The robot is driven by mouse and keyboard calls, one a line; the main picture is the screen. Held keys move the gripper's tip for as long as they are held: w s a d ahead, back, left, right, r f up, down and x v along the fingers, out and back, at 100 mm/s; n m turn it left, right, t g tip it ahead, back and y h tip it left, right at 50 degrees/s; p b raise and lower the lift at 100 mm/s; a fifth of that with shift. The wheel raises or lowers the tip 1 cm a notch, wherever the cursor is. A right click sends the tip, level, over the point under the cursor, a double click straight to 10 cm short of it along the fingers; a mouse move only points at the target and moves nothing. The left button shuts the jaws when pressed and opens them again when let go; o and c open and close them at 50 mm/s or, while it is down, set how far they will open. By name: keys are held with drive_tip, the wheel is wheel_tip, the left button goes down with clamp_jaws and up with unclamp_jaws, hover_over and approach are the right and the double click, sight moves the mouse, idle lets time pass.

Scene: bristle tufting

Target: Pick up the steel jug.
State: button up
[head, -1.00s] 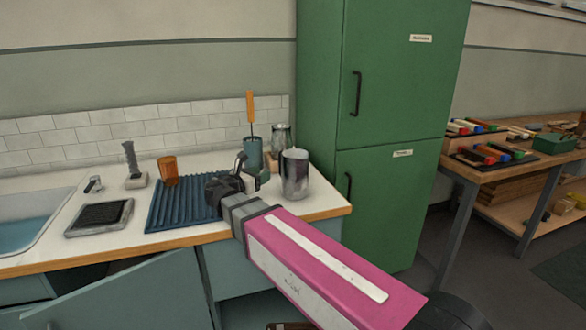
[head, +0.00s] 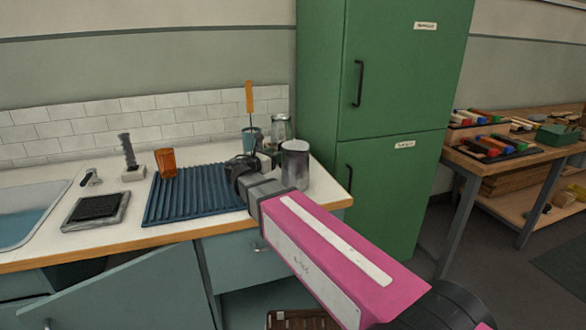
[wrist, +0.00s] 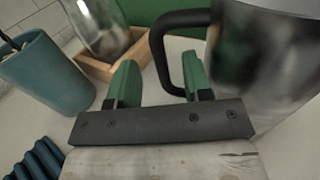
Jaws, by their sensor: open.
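The steel jug (head: 295,166) stands upright at the right end of the counter, near the green cabinet. In the wrist view the jug's shiny body (wrist: 265,60) fills the right side, and its black handle (wrist: 160,45) loops out to the left. My gripper (wrist: 160,78) is open and empty, its green fingers pointing toward the handle. The handle's upright part shows between the two fingers, and the right finger shows inside the loop, near the jug's body. I cannot tell whether either finger touches it. In the head view my gripper (head: 266,160) is just left of the jug.
A teal cup (wrist: 45,72) holding an orange-handled brush (head: 249,97) stands left of my gripper. A glass jar (head: 280,130) in a wooden holder (wrist: 110,65) is behind. The green cabinet (head: 385,190) bounds the right.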

drive_tip(key=shift+x, duration=1.6)
drive_tip(key=shift+r, duration=0.1)
clamp_jaws()
drive_tip(key=shift+r, duration=0.2)
